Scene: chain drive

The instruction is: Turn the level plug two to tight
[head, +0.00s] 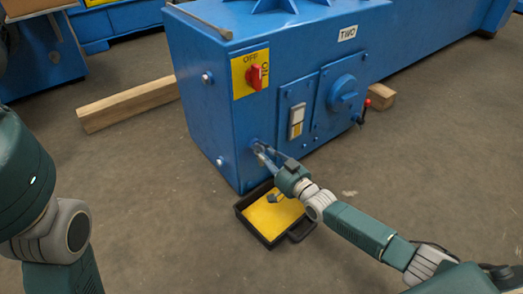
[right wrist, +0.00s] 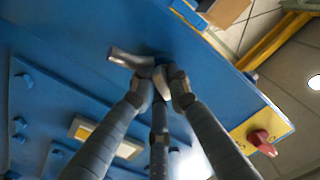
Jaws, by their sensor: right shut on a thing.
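The blue housing (head: 205,120) carries a label TWO (head: 347,33) on its top. My right gripper (head: 264,153) reaches in low at the housing's near corner. Its fingers are shut on the level plug, a small metal fitting with a short grey bar (right wrist: 130,59), which shows beyond the fingertips (right wrist: 162,78) in the right wrist view. The fingers hide most of the plug, so I cannot tell how far it is screwed in. My left arm shows at the left edge; its gripper is out of view.
A black tray with a yellow floor (head: 262,218) lies on the ground below my right gripper. A red switch (head: 255,76) on a yellow plate, a sight window (head: 297,120) and a red-knobbed lever (head: 367,103) are on the housing. A wooden beam (head: 130,104) lies left.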

